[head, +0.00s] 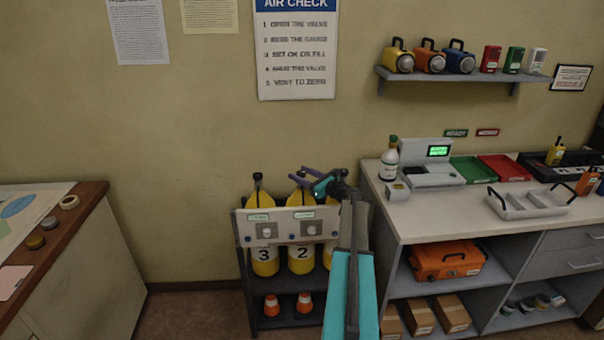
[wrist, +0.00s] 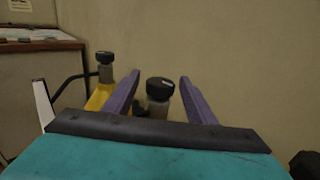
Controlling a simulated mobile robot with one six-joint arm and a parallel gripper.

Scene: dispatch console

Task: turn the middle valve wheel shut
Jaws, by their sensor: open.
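Yellow cylinders stand side by side in a dark rack (head: 243,262); the left one (head: 262,254) is marked 3 and the middle one (head: 300,254) is marked 2. The right one is mostly hidden by my arm. My gripper (head: 299,174) is open at the top of the middle cylinder. In the wrist view, the dark round middle valve wheel (wrist: 160,85) lies between the two purple fingers, with a gap on each side. The left cylinder's valve wheel (wrist: 105,57) stands beyond the left finger. The middle wheel is hard to make out in the head view.
A panel with gauges (head: 285,227) crosses the rack front. A counter (head: 440,218) with a green-screen device (head: 434,165) and trays stands at right. A wooden-topped cabinet (head: 90,200) is at left. The wall behind the cylinders is close.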

